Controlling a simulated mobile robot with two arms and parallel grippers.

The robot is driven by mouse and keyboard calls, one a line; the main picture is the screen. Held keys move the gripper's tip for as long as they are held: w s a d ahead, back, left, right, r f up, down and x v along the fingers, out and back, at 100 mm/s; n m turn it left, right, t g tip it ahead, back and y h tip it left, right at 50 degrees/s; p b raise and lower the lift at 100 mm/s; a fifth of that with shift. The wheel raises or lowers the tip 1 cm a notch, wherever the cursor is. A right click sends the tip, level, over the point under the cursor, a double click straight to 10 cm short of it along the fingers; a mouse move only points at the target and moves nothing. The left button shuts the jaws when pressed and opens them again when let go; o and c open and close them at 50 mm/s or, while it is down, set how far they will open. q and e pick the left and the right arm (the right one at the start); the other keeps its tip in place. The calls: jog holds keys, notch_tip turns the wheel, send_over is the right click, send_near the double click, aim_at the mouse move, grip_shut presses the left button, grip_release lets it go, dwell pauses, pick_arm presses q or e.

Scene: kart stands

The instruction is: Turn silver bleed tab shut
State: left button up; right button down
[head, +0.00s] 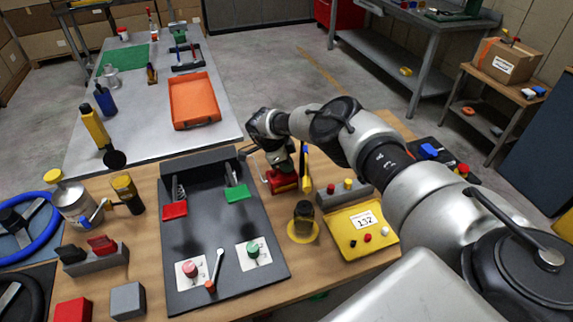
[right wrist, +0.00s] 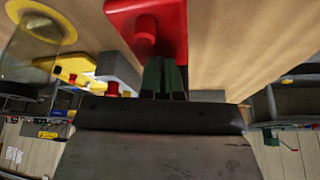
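My right gripper (head: 284,168) reaches down at a red block (head: 283,184) near the back of the wooden bench. In the right wrist view the red block (right wrist: 165,20) has a short red cylinder on it, and the dark fingers (right wrist: 164,78) point at its near edge. The fingers look close together; whether anything is between them is hidden. I cannot make out a silver bleed tab for certain at the fingertips. A silver lever with an orange-red end (head: 217,262) lies on the dark panel, apart from the gripper. My left gripper is out of view.
The dark panel (head: 212,215) with red and green switches lies left of my right arm. A yellow tray (head: 355,250) and a dark jar on a yellow disc (head: 303,222) stand in front of the gripper. A metal table with an orange tray (head: 194,100) is behind.

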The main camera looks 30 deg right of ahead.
jog(key=m+b, duration=0.2)
jog(key=m+g+y+b, duration=0.1)
jog(key=m+b, duration=0.1)
jog(key=b, duration=0.1)
jog(key=shift+w+d+f+b, duration=0.15)
jog(key=shift+w+f+b, duration=0.05)
jog(key=shift+b, duration=0.15)
jog(key=shift+r+m+y+b, duration=0.1)
jog(key=shift+m+y+b, duration=0.3)
jog(key=shift+m+b, duration=0.6)
jog(key=shift+r+m+g+b, duration=0.2)
jog(key=shift+m+g+b, duration=0.1)
jog(key=shift+m+b, duration=0.25)
jog(key=shift+d, duration=0.1)
jog(key=c, duration=1.3)
grip_release()
jog(key=shift+c, duration=0.2)
